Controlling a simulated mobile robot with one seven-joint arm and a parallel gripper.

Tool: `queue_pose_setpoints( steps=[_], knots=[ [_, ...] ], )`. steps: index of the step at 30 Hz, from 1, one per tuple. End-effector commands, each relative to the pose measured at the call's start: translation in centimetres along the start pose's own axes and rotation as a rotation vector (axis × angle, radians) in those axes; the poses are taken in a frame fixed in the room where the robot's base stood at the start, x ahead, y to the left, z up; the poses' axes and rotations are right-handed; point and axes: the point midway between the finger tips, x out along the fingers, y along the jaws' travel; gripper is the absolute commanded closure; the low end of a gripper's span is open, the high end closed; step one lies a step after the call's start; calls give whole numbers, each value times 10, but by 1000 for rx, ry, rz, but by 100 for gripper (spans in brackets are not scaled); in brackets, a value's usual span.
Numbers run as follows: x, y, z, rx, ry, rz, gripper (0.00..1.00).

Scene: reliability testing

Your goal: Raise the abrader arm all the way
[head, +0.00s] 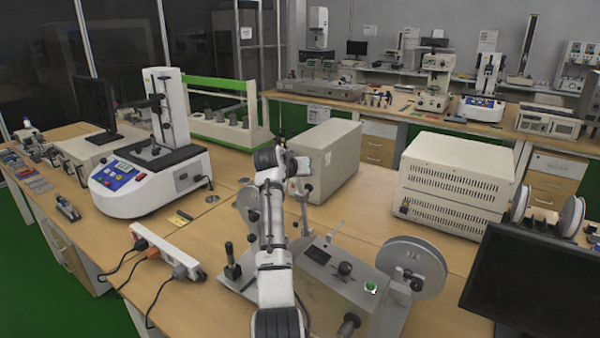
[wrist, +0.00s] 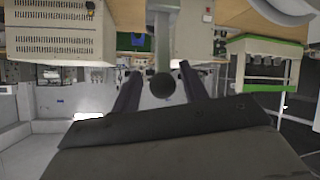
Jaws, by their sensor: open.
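The abrader (head: 325,292) is a grey machine with a sloped front panel and a pale disc (head: 412,265) at its right end. My arm crosses in front of its left part and hides some of it. In the wrist view, a grey bar (wrist: 163,30), seemingly the abrader arm, ends in a dark round knob (wrist: 162,86). My gripper (wrist: 159,68) is open, with one dark finger on each side of the knob. I cannot tell whether either finger touches it. In the head view the fingertips are mostly hidden behind my wrist.
A beige box (head: 325,160) stands behind the abrader, and a vented white unit (head: 455,180) stands to the right. A dark monitor (head: 535,280) is at front right. A power strip (head: 165,252) with cables lies to the left. A white tester (head: 150,180) stands further left.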

Motion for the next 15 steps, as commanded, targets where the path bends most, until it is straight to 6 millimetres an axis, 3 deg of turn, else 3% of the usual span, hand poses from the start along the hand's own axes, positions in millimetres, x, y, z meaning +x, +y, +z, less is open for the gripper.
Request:
queue_pose_setpoints(
  steps=[8,15],
  knots=[
    [-12,-2,0,0,6,-1,56],
    [-60,-2,2,3,9,-2,56]
  ],
)
